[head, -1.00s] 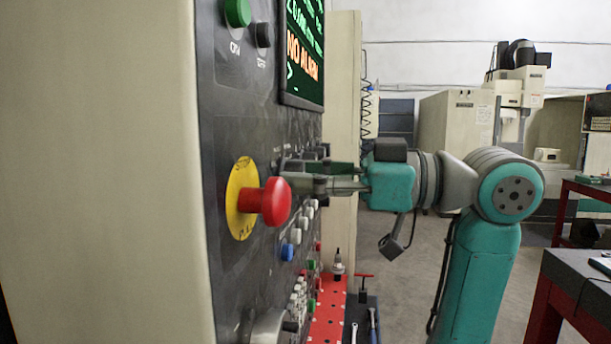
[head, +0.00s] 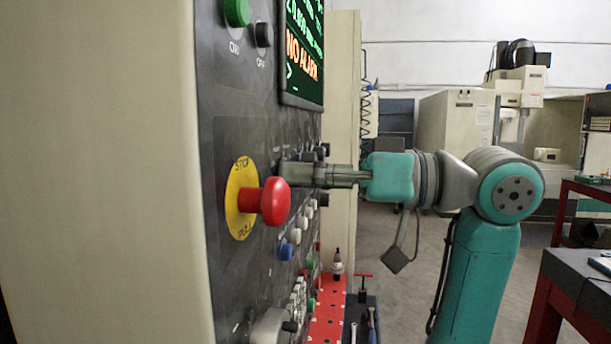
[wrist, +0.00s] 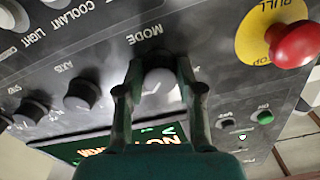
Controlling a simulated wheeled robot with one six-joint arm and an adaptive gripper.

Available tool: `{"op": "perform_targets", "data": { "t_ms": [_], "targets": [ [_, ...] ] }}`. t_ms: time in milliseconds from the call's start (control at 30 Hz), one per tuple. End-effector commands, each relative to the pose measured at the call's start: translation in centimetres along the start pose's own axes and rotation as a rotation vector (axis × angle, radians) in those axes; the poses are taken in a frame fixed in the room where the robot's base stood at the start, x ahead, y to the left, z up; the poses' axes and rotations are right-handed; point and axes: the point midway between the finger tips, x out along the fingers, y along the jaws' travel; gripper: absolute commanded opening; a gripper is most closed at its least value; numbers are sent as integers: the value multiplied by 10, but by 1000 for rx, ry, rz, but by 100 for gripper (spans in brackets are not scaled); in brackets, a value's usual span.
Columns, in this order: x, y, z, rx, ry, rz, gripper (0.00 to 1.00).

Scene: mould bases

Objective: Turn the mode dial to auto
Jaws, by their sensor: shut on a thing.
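The mode dial (wrist: 158,82) is a round grey knob under the upside-down word MODE in the wrist view. My gripper (wrist: 158,68) has one finger on each side of the dial and is shut on it. In the head view my gripper (head: 288,174) reaches left to the dark control panel (head: 238,105), and the dial there is hidden. The marks around the dial are blocked by the fingers or too small to read, so I cannot tell which setting it points at.
A red stop button (head: 275,201) on a yellow disc sticks out near my gripper. The axis knob (wrist: 82,95) sits beside the mode dial. The screen (head: 304,50) is above, and several small buttons (head: 295,236) are below. Free room lies right of the panel.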

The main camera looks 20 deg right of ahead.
Motion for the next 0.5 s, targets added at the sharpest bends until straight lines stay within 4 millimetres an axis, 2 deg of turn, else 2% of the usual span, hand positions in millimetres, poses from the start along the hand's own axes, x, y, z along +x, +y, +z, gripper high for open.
{"op": "perform_targets", "data": {
  "t_ms": [200,500],
  "targets": [
    [0,0,-1,125,1,0,2],
    [0,0,-1,208,2,-1,2]
  ]
}}
